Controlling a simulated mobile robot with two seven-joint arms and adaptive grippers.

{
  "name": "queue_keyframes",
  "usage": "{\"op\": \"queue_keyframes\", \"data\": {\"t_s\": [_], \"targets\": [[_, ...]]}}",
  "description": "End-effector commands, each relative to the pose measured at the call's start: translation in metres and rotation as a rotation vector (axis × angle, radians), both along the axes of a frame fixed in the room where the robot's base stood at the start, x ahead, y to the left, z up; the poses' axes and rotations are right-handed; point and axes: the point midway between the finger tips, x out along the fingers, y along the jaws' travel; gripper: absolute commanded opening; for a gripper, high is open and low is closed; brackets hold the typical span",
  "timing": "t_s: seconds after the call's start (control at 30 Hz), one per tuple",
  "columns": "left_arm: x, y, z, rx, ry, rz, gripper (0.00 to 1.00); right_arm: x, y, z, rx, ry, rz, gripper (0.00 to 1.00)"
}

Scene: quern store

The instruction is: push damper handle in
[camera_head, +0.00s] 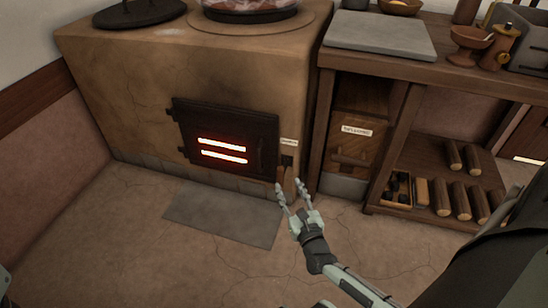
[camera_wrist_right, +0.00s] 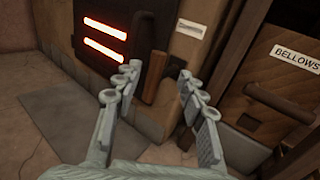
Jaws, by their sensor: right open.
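The damper handle (camera_wrist_right: 155,78) is a brown wooden bar standing out from the stove front, just right of the fire door. It also shows small in the head view (camera_head: 281,172), below a small white label (camera_head: 289,141). My right gripper (camera_head: 290,186) is open and empty, in front of the handle. In the right wrist view, the handle appears between the two spread fingertips, beyond them; I see no contact.
The dark fire door (camera_head: 227,137) glows through two slots. Right of the stove are the bellows box (camera_head: 357,137) and a wooden bench (camera_head: 395,71) with logs on its lower shelf. A grey slab (camera_head: 225,216) lies on the floor, with clear floor around it.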

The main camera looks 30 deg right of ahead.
Motion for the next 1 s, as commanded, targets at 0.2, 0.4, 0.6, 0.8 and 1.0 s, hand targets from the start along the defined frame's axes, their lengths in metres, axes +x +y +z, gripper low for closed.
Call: {"op": "queue_keyframes", "data": {"t_s": [0.2,0.4,0.6,0.8,1.0], "targets": [[0.000,0.000,-0.001,0.004,-0.007,0.000,0.41,0.011,0.001,-0.006,0.033,0.000,-0.008,0.41],[0.001,-0.002,-0.001,0.014,-0.021,-0.001,0.41,0.043,-0.008,-0.006,0.030,0.001,-0.007,0.41],[0.002,-0.003,0.000,0.024,-0.032,0.000,0.41,0.067,-0.015,-0.006,0.029,0.001,-0.006,0.41],[0.002,-0.003,0.001,0.027,-0.035,0.000,0.41,0.074,-0.017,-0.005,0.029,0.002,-0.006,0.41],[0.002,-0.003,0.001,0.026,-0.035,0.000,0.41,0.074,-0.017,-0.005,0.029,0.002,-0.006,0.39]]}}
